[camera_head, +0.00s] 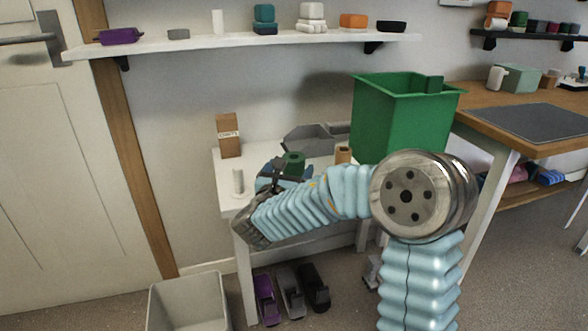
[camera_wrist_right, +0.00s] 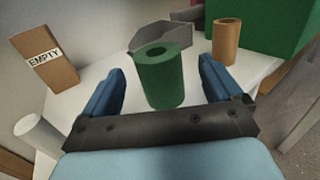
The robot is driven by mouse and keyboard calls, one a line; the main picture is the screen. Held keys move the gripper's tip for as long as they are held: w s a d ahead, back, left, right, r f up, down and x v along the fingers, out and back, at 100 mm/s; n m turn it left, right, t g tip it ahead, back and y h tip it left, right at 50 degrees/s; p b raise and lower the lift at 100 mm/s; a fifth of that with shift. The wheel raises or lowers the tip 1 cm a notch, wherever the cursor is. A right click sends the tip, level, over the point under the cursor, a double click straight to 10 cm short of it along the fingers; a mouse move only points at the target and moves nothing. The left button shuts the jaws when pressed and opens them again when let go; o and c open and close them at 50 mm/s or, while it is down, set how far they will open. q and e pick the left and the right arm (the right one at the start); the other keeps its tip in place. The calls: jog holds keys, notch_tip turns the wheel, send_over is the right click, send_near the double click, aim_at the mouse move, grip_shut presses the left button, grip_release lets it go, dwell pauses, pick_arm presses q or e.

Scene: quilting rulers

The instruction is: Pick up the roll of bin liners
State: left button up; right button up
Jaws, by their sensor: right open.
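A green roll (camera_wrist_right: 160,80) with a hole through its middle stands upright on the white table (camera_head: 229,191); I take it to be the roll of bin liners. In the head view its top (camera_head: 293,158) shows just beyond my right gripper (camera_head: 285,170). In the right wrist view the two blue fingers of my right gripper (camera_wrist_right: 160,88) are apart, with the roll standing between and slightly beyond them. The fingers do not appear to touch it. The roll's lower part is hidden in the head view. My left gripper is not in view.
A brown box (camera_head: 229,136), labelled "EMPTY" in the wrist view, and a white cylinder (camera_head: 238,181) stand left of the roll. A brown roll (camera_wrist_right: 226,42), a grey tray (camera_wrist_right: 165,38) and a large green bin (camera_head: 385,118) stand behind or right.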

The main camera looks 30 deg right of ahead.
jog(key=x, duration=0.4)
jog(key=f+x, duration=0.1)
jog(key=x, duration=0.2)
jog(key=shift+a, duration=0.1)
jog(key=c, duration=1)
jog(key=shift+r, duration=0.15)
